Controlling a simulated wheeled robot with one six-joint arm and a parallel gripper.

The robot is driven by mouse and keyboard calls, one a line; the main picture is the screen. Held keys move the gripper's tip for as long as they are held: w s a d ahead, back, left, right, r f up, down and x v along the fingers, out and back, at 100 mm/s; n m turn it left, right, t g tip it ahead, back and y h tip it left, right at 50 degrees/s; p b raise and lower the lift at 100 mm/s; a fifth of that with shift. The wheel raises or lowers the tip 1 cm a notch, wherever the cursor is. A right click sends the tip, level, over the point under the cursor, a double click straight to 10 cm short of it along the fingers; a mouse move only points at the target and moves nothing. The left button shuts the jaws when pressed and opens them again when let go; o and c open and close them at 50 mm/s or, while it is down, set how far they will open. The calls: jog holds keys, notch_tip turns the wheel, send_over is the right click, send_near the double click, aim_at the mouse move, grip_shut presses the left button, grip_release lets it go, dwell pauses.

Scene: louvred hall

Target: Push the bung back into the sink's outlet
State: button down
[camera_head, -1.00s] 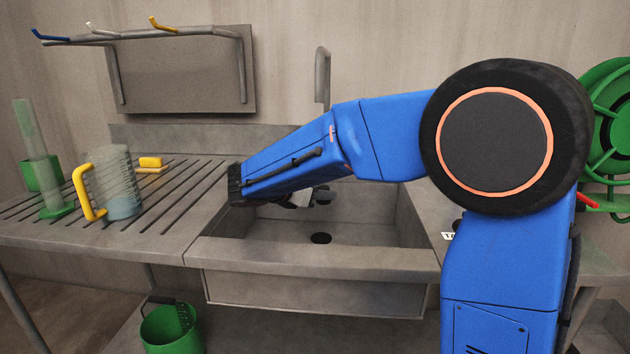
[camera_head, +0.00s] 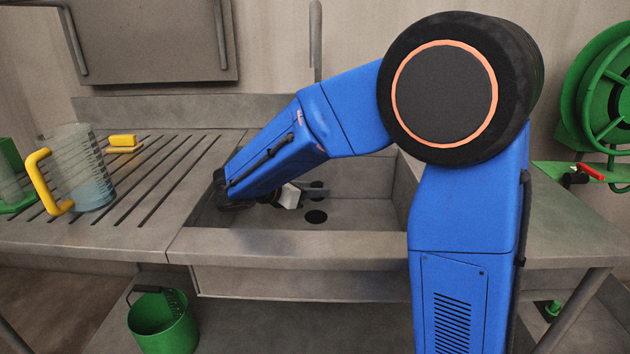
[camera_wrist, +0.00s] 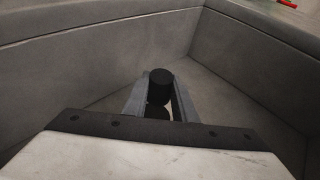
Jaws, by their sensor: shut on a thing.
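The bung (camera_wrist: 161,88) is a black cylinder between the two grey fingers of my gripper (camera_wrist: 160,95) in the wrist view. My gripper is shut on it. In the head view the gripper (camera_head: 318,191) reaches to the right inside the sink (camera_head: 368,208), held above its floor, with the dark bung (camera_head: 317,184) at its fingertips.
Sink walls close in around the gripper; the front rim (camera_head: 290,243) is near my arm. A measuring jug (camera_head: 82,170) and yellow block (camera_head: 123,141) stand on the ribbed drainboard (camera_head: 150,185). A green bucket (camera_head: 163,325) sits below. A tap pipe (camera_head: 315,45) rises behind.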

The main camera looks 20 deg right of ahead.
aim_at(314, 218)
jog(key=shift+f, duration=1.4)
jog(key=shift+a+f, duration=0.15)
jog(key=shift+f, duration=0.3)
jog(key=shift+s+f, duration=0.1)
jog(key=shift+f, duration=0.25)
jog(key=shift+f, duration=0.35)
jog(key=shift+f, duration=0.35)
jog(key=c, duration=1.4)
grip_release()
